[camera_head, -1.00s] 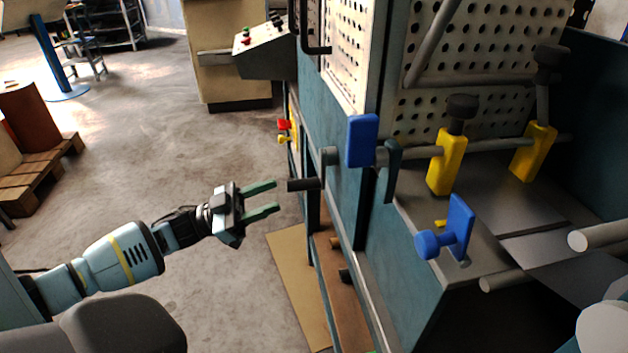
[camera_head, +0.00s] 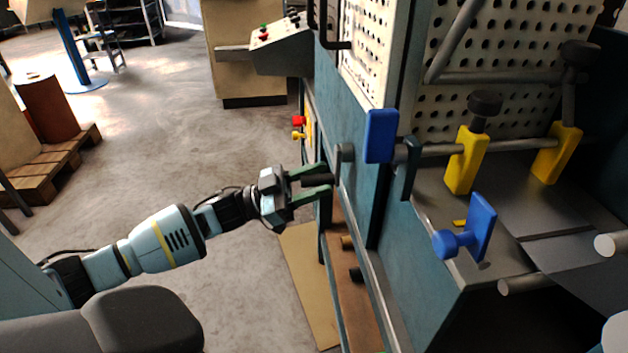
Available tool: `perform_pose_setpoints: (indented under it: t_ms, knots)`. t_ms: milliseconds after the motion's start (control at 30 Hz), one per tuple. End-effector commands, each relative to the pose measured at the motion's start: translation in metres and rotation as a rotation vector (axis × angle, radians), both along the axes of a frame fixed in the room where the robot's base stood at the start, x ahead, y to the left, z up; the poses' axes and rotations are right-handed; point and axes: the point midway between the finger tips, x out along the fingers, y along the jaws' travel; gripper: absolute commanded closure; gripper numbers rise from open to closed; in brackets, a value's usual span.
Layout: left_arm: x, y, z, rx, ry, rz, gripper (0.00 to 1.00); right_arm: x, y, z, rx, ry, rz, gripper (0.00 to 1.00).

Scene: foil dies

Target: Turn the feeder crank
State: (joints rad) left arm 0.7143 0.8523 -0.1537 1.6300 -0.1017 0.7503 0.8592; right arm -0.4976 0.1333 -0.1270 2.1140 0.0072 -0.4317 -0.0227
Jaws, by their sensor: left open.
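The feeder crank (camera_head: 345,158) is on the side of the teal machine, with a grey arm and a dark handle (camera_head: 319,181) that sticks out to the left. My left gripper (camera_head: 328,180) reaches in from the left with its two green fingers open. The fingers lie above and below the handle in the picture, with the handle's end between them. I cannot tell whether either finger touches it. My right gripper is not in view.
The teal machine (camera_head: 413,255) fills the right side. A blue block (camera_head: 380,136), yellow clamps (camera_head: 465,160) and a blue knob bracket (camera_head: 481,228) are on it. A red and yellow switch (camera_head: 299,121) sits beyond the crank.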

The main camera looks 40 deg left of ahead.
Motion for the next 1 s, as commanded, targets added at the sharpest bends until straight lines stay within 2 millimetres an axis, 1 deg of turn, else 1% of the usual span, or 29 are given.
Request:
perform_pose_setpoints:
  t_ms: [33, 67, 367, 600, 733, 867, 1000]
  knots:
    - [0.000, 0.000, 0.000, 0.000, 0.000, 0.000, 0.57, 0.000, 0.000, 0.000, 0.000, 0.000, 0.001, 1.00]
    - [0.000, 0.000, 0.000, 0.000, 0.000, 0.000, 0.61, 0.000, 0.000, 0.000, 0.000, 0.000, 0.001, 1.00]
    - [0.000, 0.000, 0.000, 0.000, 0.000, 0.000, 1.00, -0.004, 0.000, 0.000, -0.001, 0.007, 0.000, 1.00]
    - [0.000, 0.000, 0.000, -0.001, 0.001, -0.001, 1.00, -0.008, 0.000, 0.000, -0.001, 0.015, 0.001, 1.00]
    - [-0.001, -0.001, 0.001, -0.014, 0.010, -0.001, 1.00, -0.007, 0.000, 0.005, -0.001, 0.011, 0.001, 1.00]
    - [-0.003, -0.003, 0.003, -0.047, 0.036, 0.000, 1.00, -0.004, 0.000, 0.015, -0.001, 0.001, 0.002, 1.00]
    - [-0.006, -0.006, 0.006, -0.109, 0.089, 0.001, 1.00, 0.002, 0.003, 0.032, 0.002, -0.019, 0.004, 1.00]
